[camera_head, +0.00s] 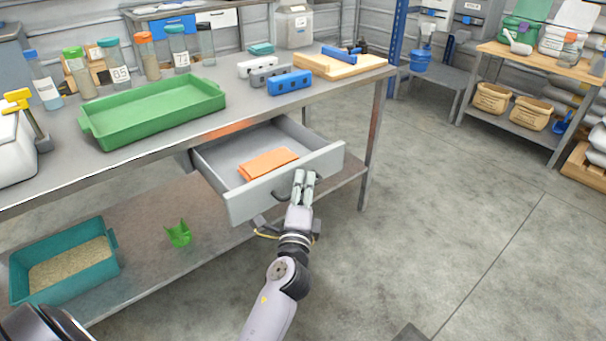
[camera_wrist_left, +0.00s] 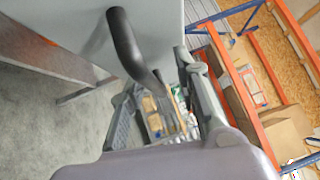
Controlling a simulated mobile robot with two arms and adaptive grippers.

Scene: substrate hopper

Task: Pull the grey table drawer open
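The grey table drawer (camera_head: 285,180) stands pulled well out from under the worktop in the head view, with a folded orange cloth (camera_head: 268,163) inside. My left gripper (camera_head: 304,178) is at the right part of the drawer front, over its handle. In the left wrist view the black handle (camera_wrist_left: 128,45) runs down toward the space between my left gripper's fingers (camera_wrist_left: 162,78). A gap shows between the fingers, but I cannot tell whether they press on the handle. My right gripper is not in view.
The metal table (camera_head: 240,112) carries a green tray (camera_head: 150,115), several bottles and a wooden board (camera_head: 340,66). The floor to the right (camera_head: 440,200) is clear.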

